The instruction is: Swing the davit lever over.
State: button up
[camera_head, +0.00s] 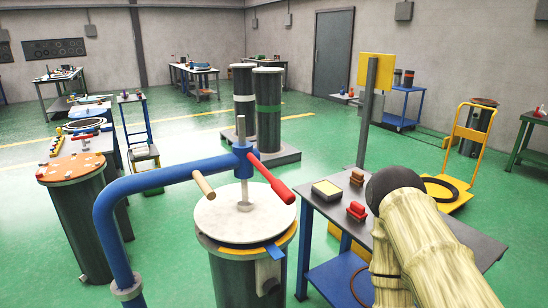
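A blue davit pipe (150,180) rises at the front left and bends across to a blue hub (243,158). A vertical grey rod passes through the hub down to a pale round lid (222,222) on a dark flanged cylinder (235,285). A red-handled lever (275,181) sticks out of the hub, toward the lower right. A shorter wooden handle (204,186) sticks out at the lower left. My arm, in a beige ribbed cover with a dark rounded end, fills the lower right, apart from the lever. My gripper is not visible.
An orange-lidded cylinder (70,168) stands left. Green floor (190,250) is open between the cylinders.

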aim_at(283, 193)
jog(key=z, duration=1.85)
jog(key=k, duration=1.05)
jog(key=u, duration=1.35)
jog(key=k, duration=0.45)
jog(key=i, duration=0.5)
